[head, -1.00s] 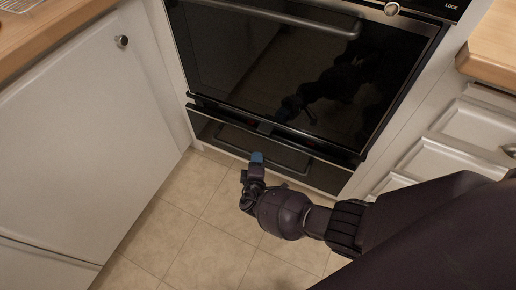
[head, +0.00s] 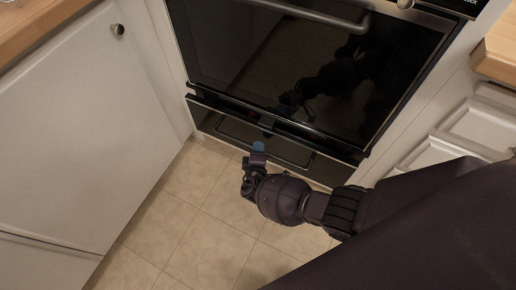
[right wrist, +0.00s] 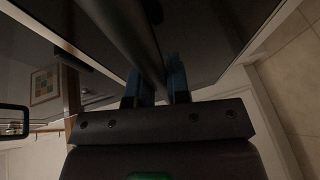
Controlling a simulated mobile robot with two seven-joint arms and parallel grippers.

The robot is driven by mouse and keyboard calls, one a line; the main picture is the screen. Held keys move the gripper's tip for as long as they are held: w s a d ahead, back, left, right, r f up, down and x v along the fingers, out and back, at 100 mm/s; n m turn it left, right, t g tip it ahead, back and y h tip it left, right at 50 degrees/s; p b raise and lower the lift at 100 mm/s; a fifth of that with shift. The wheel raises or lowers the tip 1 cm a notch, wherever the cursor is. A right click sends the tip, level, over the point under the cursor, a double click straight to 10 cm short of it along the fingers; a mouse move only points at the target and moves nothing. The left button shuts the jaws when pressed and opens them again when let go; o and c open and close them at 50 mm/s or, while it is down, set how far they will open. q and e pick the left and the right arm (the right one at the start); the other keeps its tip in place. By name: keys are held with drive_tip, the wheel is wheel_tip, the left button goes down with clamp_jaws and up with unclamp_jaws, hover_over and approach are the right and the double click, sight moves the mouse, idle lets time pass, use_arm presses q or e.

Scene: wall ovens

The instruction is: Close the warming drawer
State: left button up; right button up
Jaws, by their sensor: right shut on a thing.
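The warming drawer (head: 318,170) is the low dark front under the oven, with a thin dark bar handle (head: 285,158) across it. How far it stands out from the cabinet is hard to tell in the head view. My right gripper (head: 259,148) is at the middle-left of the drawer front. In the right wrist view, its two blue fingertips (right wrist: 156,82) stand on either side of the handle bar (right wrist: 132,38), shut on it. The fingers hide part of the handle. My left gripper is not in view.
The black oven door (head: 290,70) with its long bar handle (head: 305,14) is above the drawer. A white cabinet (head: 70,130) stands at the left, and white drawers (head: 480,125) at the right. The tiled floor (head: 190,225) in front is clear.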

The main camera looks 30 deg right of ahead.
sight(264, 140)
clamp_jaws()
use_arm(q)
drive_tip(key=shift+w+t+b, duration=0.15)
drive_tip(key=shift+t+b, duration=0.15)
drive_tip(key=shift+b, duration=0.35)
use_arm(e)
drive_tip(key=w+d, duration=0.1)
drive_tip(key=d, duration=0.1)
drive_tip(key=w+d, duration=0.1)
drive_tip(key=w, duration=0.1)
drive_tip(key=shift+d+r, duration=0.1)
drive_tip(key=shift+d, duration=0.25)
drive_tip(key=o, duration=0.6)
unclamp_jaws()
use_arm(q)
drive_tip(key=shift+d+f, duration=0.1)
use_arm(e)
drive_tip(key=shift+s, duration=0.1)
drive_tip(key=shift+a, duration=0.1)
